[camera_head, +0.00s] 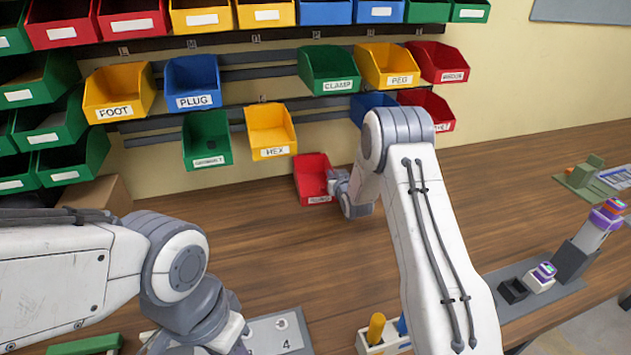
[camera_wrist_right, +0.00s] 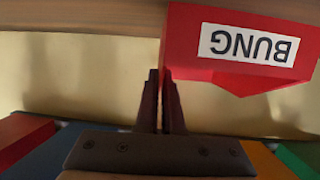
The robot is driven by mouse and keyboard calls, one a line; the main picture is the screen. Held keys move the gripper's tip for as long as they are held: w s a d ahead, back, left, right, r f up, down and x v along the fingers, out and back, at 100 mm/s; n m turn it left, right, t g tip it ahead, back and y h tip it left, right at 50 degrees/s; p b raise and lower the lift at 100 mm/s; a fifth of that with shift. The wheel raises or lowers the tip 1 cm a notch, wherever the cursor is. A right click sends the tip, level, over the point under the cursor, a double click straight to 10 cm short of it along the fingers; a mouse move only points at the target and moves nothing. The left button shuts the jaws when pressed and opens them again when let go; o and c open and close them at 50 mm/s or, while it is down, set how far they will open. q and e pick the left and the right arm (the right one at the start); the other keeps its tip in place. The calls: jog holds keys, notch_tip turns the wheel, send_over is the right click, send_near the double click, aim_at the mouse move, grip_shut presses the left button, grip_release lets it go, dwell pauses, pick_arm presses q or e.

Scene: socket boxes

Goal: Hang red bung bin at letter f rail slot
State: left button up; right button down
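The red bung bin (camera_head: 313,170) is at the back of the wooden table, below the rails. Its label reads BUNG in the wrist view (camera_wrist_right: 248,45), where it appears upside down. My right gripper (camera_head: 335,184) is at the bin's right side in the head view. In the wrist view its two fingers (camera_wrist_right: 165,95) are close together, with a red wall of the bin between them. The small letter tags on the wall rails (camera_head: 240,115) are too small to read surely, so I cannot pick out letter f. My left gripper (camera_head: 235,345) is low in the head view, its fingers mostly hidden.
Yellow hex (camera_head: 270,128), green (camera_head: 207,137), foot (camera_head: 118,90) and plug (camera_head: 193,80) bins hang on the rails, with clamp (camera_head: 328,67) and peg (camera_head: 387,63) bins to their right. Bare rail shows between several bins. A holder with tools (camera_head: 385,338) stands at the front.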

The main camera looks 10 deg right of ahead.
jog(key=shift+r, duration=0.1)
dwell(0.3)
jog(key=shift+r+p, duration=0.7)
jog(key=shift+r, duration=0.45)
jog(key=shift+s, duration=0.1)
jog(key=shift+s+a+r, duration=0.1)
jog(key=shift+s, duration=2.3)
jog(key=shift+s+a+r, duration=0.1)
jog(key=shift+s, duration=2.4)
